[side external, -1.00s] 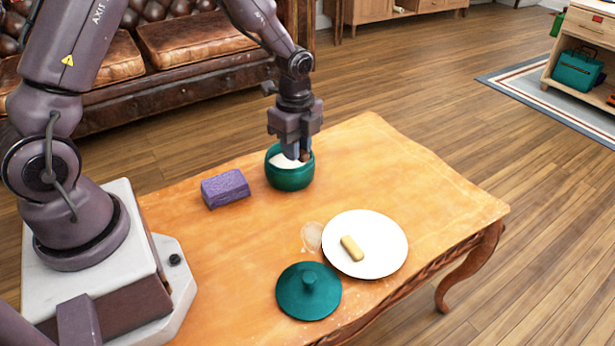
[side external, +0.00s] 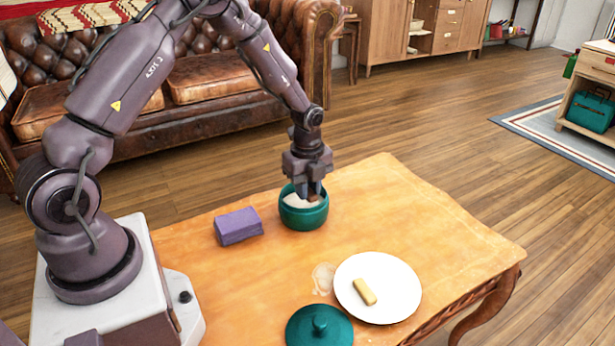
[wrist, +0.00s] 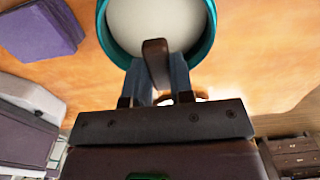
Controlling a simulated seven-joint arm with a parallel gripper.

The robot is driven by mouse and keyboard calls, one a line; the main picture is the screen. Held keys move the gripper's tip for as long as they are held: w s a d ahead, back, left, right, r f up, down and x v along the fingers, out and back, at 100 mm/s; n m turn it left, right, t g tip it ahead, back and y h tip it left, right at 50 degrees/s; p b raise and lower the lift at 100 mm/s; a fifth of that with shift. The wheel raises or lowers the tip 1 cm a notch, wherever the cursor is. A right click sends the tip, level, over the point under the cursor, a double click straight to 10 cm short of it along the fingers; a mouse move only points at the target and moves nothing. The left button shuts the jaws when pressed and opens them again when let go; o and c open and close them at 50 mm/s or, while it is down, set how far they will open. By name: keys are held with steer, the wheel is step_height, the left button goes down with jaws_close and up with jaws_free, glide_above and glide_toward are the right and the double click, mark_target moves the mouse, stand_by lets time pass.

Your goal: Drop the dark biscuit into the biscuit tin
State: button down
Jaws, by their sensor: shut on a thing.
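The biscuit tin (side external: 304,216) is a round teal pot with a pale inside, standing open on the table. My gripper (side external: 311,196) points down over its mouth. The gripper (wrist: 165,88) is shut on the dark biscuit (wrist: 155,56), a brown bar that sticks out from between the fingers over the tin's opening. In the wrist view, the tin's teal rim (wrist: 211,38) curves around the biscuit's end. In the side view the biscuit shows only as a small brown patch between the fingertips. I cannot tell whether it touches the tin's inside.
A purple block-like stack (side external: 238,226) stands left of the tin. A white plate (side external: 400,290) with a pale yellow biscuit (side external: 365,292) lies at the front right. The teal lid (side external: 319,326) lies near the front edge. The table (side external: 440,220) is clear at the right.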

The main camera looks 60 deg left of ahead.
steer(key=shift+f, duration=0.25)
steer(key=c, duration=0.9)
jaws_free()
step_height(320, 180, up, 13)
